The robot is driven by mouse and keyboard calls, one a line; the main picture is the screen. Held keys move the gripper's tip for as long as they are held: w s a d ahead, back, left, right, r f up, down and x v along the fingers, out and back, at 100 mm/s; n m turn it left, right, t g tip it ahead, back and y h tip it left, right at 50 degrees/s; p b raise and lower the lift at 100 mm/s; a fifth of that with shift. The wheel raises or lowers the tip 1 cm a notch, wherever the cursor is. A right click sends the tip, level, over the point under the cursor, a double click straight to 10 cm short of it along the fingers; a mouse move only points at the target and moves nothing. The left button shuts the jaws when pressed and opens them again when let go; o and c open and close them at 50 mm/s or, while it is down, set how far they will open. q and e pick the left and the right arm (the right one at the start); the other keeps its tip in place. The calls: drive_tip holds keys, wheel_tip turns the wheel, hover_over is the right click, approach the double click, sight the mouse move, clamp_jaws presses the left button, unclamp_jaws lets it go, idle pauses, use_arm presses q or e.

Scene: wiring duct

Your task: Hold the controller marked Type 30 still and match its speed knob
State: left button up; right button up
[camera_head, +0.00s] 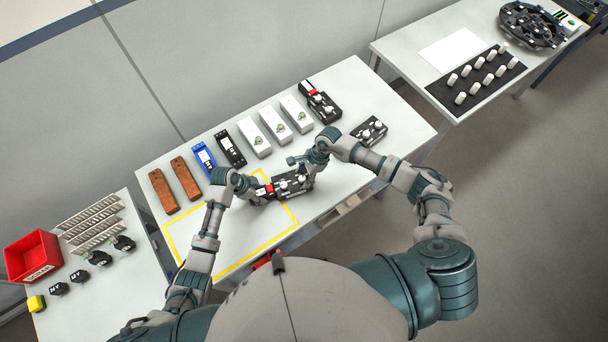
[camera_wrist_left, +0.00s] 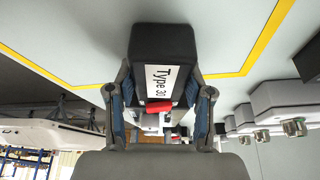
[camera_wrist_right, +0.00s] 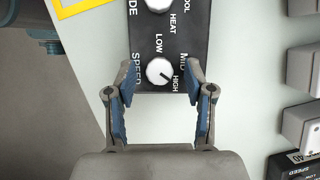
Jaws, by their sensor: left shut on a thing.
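The black controller marked Type 30 (camera_head: 291,185) lies near the table's front edge, partly over the yellow outline. In the left wrist view its label (camera_wrist_left: 160,82) faces the camera, with a red part below it. My left gripper (camera_head: 256,189) is shut on this label end. My right gripper (camera_head: 307,170) is at the opposite end. In the right wrist view its fingers are open, one on each side of the white speed knob (camera_wrist_right: 159,71), with a gap to it. The knob's dark mark points toward HIGH.
Another black controller with a red part (camera_head: 320,104) and a shorter black box with white knobs (camera_head: 369,130) lie to the right. White, black, blue and brown blocks (camera_head: 162,191) line the back. A red bin (camera_head: 34,256) stands on the left table. The outlined area (camera_head: 220,262) is mostly clear.

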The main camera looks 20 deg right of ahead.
clamp_jaws()
drive_tip(key=shift+s+m+t, duration=0.1)
drive_tip(key=shift+m+t, duration=0.4)
drive_tip(key=shift+m, duration=0.9)
drive_tip(key=shift+o, duration=0.2)
unclamp_jaws()
drive_tip(key=shift+r, duration=0.1)
drive_tip(key=v, duration=1.1)
drive_tip(key=shift+d+r, duration=0.2)
drive_tip(key=shift+r, duration=0.15)
